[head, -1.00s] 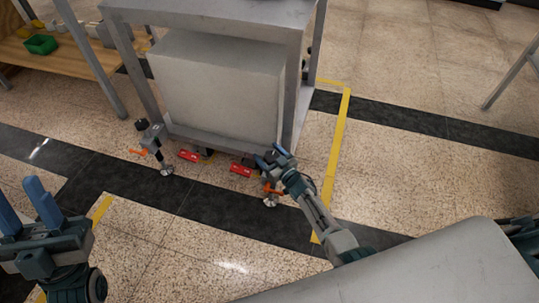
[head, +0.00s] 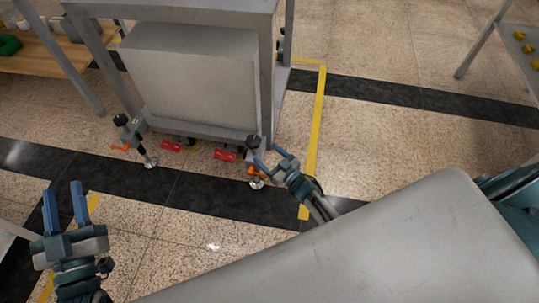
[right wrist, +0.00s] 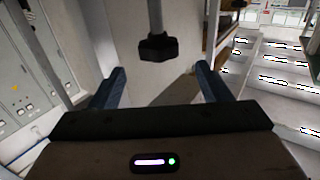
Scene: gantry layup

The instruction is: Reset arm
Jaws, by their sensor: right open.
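My right gripper (head: 270,156) is open and empty, close to the right of the black knob (head: 253,142) at the grey cart's (head: 195,85) near right corner. In the right wrist view the same black knob (right wrist: 157,47) hangs on a rod ahead, between and beyond the spread fingers (right wrist: 160,88); it is not gripped. My left gripper (head: 63,190) is open and empty over the floor at the lower left, well apart from the cart.
Orange levers (head: 121,148) and red pedals (head: 225,155) sit low along the cart's front edge. Yellow tape (head: 315,140) marks the floor to its right. A wooden bench (head: 50,60) stands at the upper left. A table (head: 520,45) with yellow items is at the upper right. Floor between is clear.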

